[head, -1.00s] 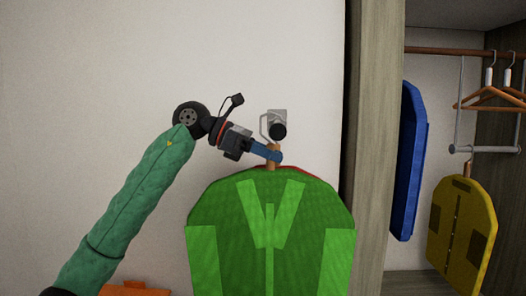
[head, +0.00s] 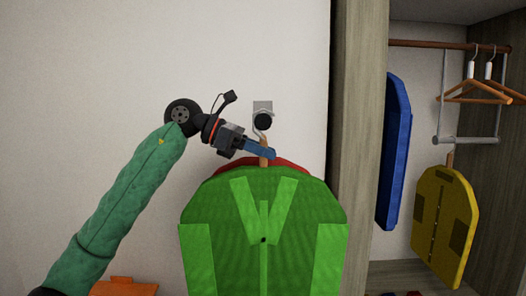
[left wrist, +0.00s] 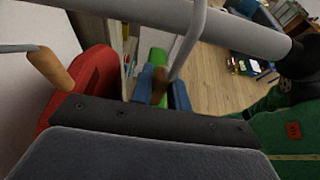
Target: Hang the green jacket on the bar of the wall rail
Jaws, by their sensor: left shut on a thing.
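The green jacket (head: 265,230) hangs upright from a hanger with a brown neck (head: 263,158) in the head view. My left gripper (head: 262,152) is shut on that neck, with its blue fingertips on either side; the left wrist view shows the neck (left wrist: 160,88) between them. The wall rail's dark round end (head: 263,121) is just above the gripper. The grey bar (left wrist: 130,10) crosses the top of the wrist view. The hanger's wire hook (left wrist: 187,45) rises to the bar and crosses it; whether it bears the weight cannot be told. My right gripper is out of view.
A red jacket (left wrist: 80,88) hangs close beside, behind the green one, on a wooden-necked hanger (left wrist: 50,68). To the right, an open wardrobe holds a blue jacket (head: 395,150), a yellow jacket (head: 445,225) and empty hangers (head: 485,92). An orange thing (head: 125,287) lies low left.

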